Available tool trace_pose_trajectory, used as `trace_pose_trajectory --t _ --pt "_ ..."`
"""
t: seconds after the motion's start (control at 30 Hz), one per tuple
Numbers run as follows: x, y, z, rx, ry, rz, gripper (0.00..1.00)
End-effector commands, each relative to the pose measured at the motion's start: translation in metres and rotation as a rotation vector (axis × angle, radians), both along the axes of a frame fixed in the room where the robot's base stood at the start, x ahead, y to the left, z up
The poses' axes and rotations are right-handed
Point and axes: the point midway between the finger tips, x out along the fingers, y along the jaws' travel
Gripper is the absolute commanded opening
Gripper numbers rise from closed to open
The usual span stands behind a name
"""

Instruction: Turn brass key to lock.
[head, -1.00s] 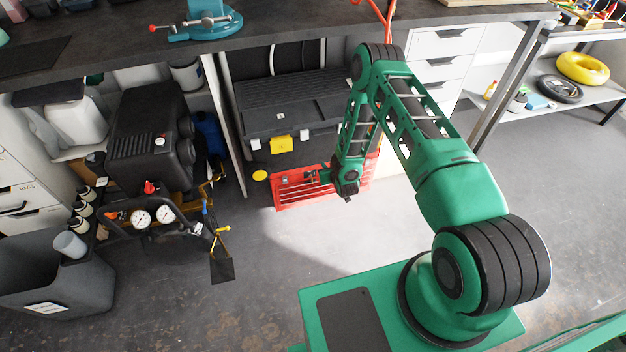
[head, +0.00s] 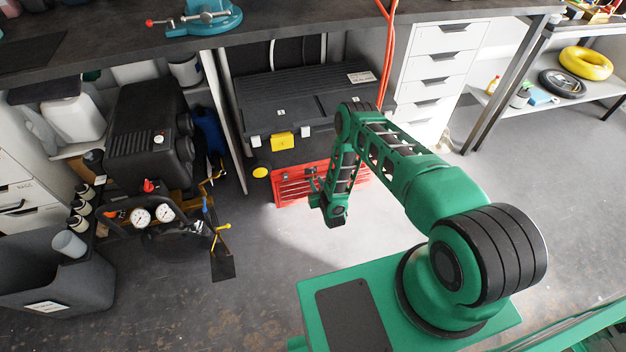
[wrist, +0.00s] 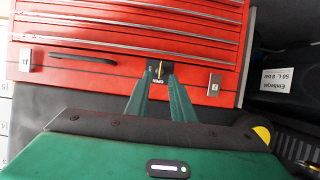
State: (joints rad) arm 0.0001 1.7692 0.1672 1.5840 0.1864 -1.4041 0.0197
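The brass key (wrist: 160,69) is a small yellow bar on a dark lock plate on the red tool chest (wrist: 120,68). The plate has the word OPEN beside the key. The bar runs roughly up and down in the wrist view. My gripper (wrist: 157,80) is open, its two green fingers apart and pointing at the lock, with the key showing in the gap between the tips. I cannot tell whether the tips touch the plate. In the head view my gripper (head: 313,177) is at the front of the red chest (head: 290,188); the key is too small to see there.
A black toolbox (head: 300,105) with yellow latch stands on the chest. A compressor (head: 150,130) and grey bin (head: 60,275) are at left. White drawers (head: 435,65) stand right under the workbench (head: 100,45). The floor (head: 260,260) before the chest is clear.

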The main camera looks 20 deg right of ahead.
Motion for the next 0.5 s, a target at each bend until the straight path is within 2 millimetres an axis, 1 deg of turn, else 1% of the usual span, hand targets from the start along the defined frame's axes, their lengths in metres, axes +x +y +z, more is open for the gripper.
trace_pose_trajectory --t 0.03,0.1,0.2,0.33,0.5 --pt "0.009 0.0 -0.003 -0.001 -0.003 0.0 0.22" --pt "0.019 0.0 -0.007 -0.001 -0.002 0.001 0.22" --pt "0.029 0.0 -0.013 0.0 -0.001 0.0 0.22" --pt "0.039 0.0 -0.016 0.0 0.0 0.0 0.22" --pt "0.043 0.0 -0.018 0.0 0.001 0.0 0.22"
